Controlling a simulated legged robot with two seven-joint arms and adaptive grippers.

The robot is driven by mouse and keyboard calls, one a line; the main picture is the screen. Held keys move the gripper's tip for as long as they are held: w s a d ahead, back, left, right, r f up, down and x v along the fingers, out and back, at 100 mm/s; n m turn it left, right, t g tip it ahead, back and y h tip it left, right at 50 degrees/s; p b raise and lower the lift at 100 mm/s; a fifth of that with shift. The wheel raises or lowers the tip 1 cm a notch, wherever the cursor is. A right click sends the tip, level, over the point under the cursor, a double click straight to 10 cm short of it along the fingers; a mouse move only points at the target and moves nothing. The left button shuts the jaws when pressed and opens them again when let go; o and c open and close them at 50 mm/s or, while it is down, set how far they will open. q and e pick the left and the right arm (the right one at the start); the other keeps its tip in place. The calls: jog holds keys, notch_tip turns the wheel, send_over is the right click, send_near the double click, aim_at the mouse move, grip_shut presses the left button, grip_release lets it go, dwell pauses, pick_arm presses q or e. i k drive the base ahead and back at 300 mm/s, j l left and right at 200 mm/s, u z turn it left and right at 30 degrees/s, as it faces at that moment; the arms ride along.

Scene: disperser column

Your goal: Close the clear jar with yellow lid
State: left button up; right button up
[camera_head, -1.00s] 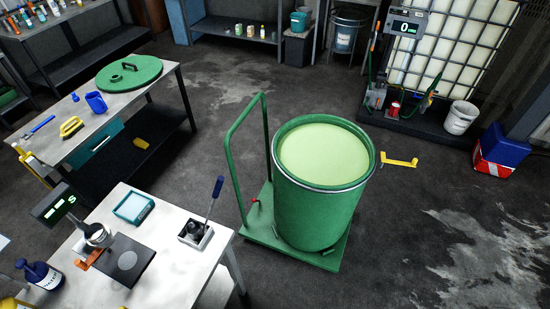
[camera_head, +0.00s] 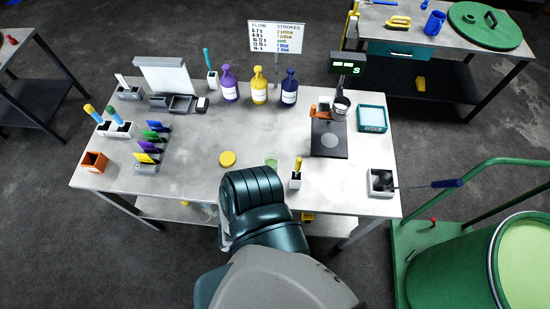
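A small clear jar (camera_head: 271,160) with a pale green tint stands on the grey worktable (camera_head: 205,180), near the middle of its front half. Part of it is close behind my arm in the picture. A round yellow lid (camera_head: 227,158) lies flat on the table just left of the jar, apart from it. One of my arms, dark teal and grey, rises from the bottom middle and covers the table's front edge below the jar and lid. No gripper fingers show, and I cannot tell which arm this is.
Purple, yellow and blue pump bottles (camera_head: 259,86) stand at the back. A black scale (camera_head: 329,138) is right of the jar, with a small white holder (camera_head: 295,180) nearer. Coloured spatulas (camera_head: 150,150) stand at left. A green drum (camera_head: 455,265) stands at lower right.

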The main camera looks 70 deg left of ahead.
aim_at(270, 159)
jog(key=u, duration=2.45)
